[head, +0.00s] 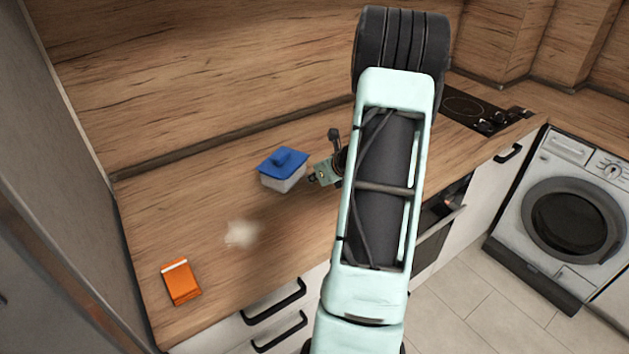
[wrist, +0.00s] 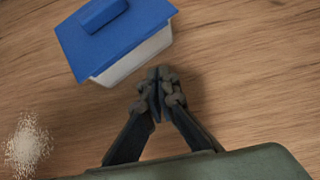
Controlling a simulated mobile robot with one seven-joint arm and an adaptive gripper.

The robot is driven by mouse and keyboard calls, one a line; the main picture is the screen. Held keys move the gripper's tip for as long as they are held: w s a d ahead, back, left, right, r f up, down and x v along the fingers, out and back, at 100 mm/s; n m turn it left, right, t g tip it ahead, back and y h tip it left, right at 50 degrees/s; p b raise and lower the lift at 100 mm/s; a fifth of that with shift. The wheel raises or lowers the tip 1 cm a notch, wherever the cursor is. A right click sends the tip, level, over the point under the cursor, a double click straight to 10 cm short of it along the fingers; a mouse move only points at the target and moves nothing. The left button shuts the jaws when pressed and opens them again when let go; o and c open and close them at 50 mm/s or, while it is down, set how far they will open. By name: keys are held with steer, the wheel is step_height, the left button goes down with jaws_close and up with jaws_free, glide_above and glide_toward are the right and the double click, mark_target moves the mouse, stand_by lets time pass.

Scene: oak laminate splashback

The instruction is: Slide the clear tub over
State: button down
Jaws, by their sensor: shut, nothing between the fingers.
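The clear tub (head: 284,180) stands on the wooden counter, with a pale, see-through body and a blue lid with a raised handle. It also shows at the top of the wrist view (wrist: 140,55). My gripper (head: 313,178) is at the tub's right side in the head view. In the wrist view my gripper (wrist: 160,78) is shut with its fingertips together and empty, right beside the tub's pale wall. I cannot tell whether the fingertips touch the wall.
A whitish, speckled patch (head: 241,234) lies on the counter in front of the tub; the wrist view shows it too (wrist: 27,147). An orange packet (head: 181,282) lies near the front left. A black hob (head: 470,108) is at the right. Counter left of the tub is clear.

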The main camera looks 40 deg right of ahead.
steer(key=v, duration=1)
steer(key=shift+s, duration=0.5)
steer(key=shift+r, duration=0.1)
